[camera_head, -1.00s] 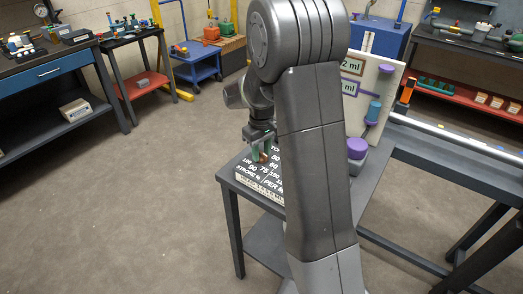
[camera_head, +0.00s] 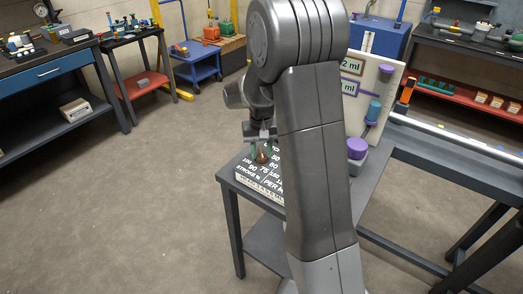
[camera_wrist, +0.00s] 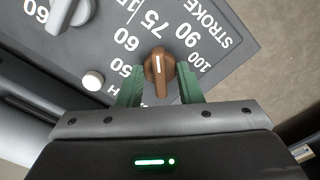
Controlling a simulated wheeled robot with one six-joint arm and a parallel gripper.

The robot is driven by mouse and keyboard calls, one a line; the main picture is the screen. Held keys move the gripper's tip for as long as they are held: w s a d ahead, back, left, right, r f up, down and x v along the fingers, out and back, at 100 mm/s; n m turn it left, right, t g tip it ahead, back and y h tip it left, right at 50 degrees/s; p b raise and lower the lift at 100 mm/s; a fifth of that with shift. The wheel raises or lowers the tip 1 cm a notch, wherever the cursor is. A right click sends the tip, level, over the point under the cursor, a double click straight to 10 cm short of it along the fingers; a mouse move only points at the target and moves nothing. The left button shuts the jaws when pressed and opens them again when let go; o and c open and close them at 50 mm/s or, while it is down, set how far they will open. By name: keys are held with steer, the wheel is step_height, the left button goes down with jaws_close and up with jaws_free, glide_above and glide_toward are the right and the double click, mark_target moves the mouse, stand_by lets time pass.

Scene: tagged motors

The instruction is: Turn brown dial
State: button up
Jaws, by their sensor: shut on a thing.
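The brown dial (camera_wrist: 159,68) sits on a dark panel (camera_wrist: 228,62) marked with white numbers and "STROKE". Its white pointer line runs nearly straight up in the wrist view. My gripper (camera_wrist: 160,84) has green fingers, one on each side of the dial, shut on it. In the head view my gripper (camera_head: 263,150) is over the panel (camera_head: 258,187), and the dial (camera_head: 262,158) shows between the fingers. My arm hides the right part of the panel there.
A light grey dial (camera_wrist: 72,12) and a round white button (camera_wrist: 93,80) are on the same panel, left of the brown dial. A white board (camera_head: 376,75) with purple and blue parts stands behind my arm on the table (camera_head: 232,180).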

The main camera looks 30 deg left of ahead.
mark_target(262, 152)
stand_by(0.3)
steer(key=o, duration=1)
steer(key=shift+c, duration=0.2)
step_height(262, 152, up, 14)
steer(key=shift+f, duration=0.1)
step_height(262, 152, down, 14)
steer(key=shift+r, duration=0.1)
stand_by(0.5)
